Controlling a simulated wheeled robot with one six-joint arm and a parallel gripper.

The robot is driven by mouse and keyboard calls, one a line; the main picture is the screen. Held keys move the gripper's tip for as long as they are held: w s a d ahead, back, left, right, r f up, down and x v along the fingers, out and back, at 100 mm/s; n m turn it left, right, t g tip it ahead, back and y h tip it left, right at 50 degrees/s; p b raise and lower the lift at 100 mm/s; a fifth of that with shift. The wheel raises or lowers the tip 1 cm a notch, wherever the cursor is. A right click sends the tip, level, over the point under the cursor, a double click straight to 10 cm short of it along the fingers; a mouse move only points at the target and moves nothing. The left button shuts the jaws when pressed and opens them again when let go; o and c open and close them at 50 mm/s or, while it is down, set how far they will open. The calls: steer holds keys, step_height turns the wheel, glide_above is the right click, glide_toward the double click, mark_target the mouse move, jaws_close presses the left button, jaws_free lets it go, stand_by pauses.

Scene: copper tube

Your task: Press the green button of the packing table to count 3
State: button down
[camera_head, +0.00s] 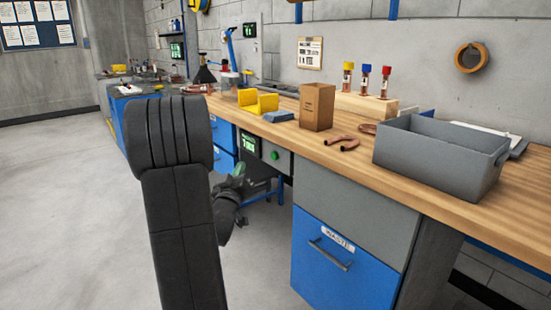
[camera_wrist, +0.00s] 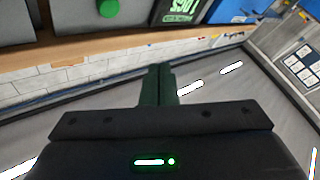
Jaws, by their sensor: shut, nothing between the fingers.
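The green button (camera_head: 274,155) is on a grey panel under the edge of the packing table (camera_head: 345,165), beside a small dark display with green text (camera_head: 249,143). In the wrist view the green button (camera_wrist: 108,8) is at the top, left of the display (camera_wrist: 178,14); I cannot read the count. My gripper (camera_head: 238,170) is in front of the table, a little left of and below the button in the head view, and looks apart from it. Its fingers are shut and empty in the wrist view (camera_wrist: 158,80). My dark arm link covers part of the left side of the head view.
The tabletop holds a grey bin (camera_head: 440,165), a brown box (camera_head: 317,106), copper tube pieces (camera_head: 337,144) and a yellow holder (camera_head: 258,102). A blue waste drawer (camera_head: 340,268) is below. The floor (camera_head: 60,200) at left is clear.

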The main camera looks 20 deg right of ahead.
mark_target(271, 154)
steer(key=w+d, duration=0.3)
steer(key=d, duration=0.5)
steer(key=shift+d, duration=0.15)
stand_by(2.0)
steer(key=shift+w+d+b, duration=0.1)
steer(key=shift+d+b, duration=0.25)
steer(key=shift+w+d+b, duration=0.2)
steer(key=shift+d+b, duration=0.1)
steer(key=shift+d, duration=0.2)
stand_by(0.6)
steer(key=shift+a, duration=0.15)
steer(key=shift+s+a+b, duration=0.3)
steer(key=shift+s+a, duration=0.05)
steer(key=shift+a, duration=0.35)
steer(key=shift+s+a+b, duration=0.15)
steer(key=shift+s+a, duration=0.15)
steer(key=shift+a, duration=0.5)
steer(key=shift+s+a+b, duration=0.1)
steer(key=shift+s+a, duration=0.15)
steer(key=shift+a, duration=0.55)
steer(key=shift+s+a+b, duration=0.15)
steer(key=shift+s+a, duration=0.15)
steer(key=shift+a, duration=0.5)
